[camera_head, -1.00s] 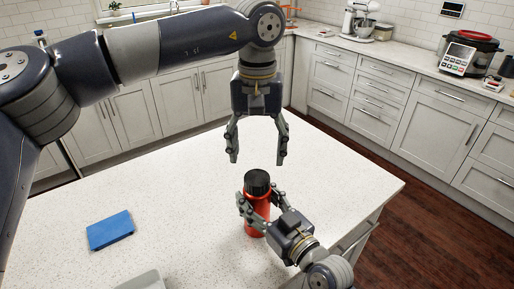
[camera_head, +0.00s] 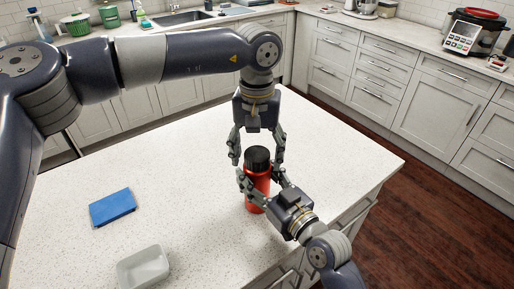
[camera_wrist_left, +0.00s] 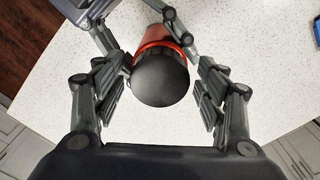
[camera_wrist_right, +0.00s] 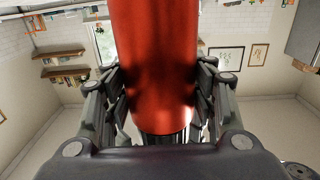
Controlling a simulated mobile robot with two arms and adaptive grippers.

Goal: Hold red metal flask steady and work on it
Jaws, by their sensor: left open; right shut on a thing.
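The red metal flask (camera_head: 257,184) with a black cap (camera_head: 257,158) stands upright on the white counter, near its right side. My right gripper (camera_head: 261,189) is shut on the red body below the cap; the body also fills the middle of the right wrist view (camera_wrist_right: 155,70). My left gripper (camera_head: 256,160) points down from above, with its open fingers on either side of the cap. In the left wrist view the black cap (camera_wrist_left: 160,80) lies between the open fingers, with visible gaps at the sides. The flask's base is partly hidden by my right gripper.
A blue block (camera_head: 112,207) and a small grey tray (camera_head: 143,267) lie on the white counter (camera_head: 190,190) to the left. The counter between them and the flask is clear. Cabinets (camera_head: 360,85) line the back and right, beyond a wooden floor.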

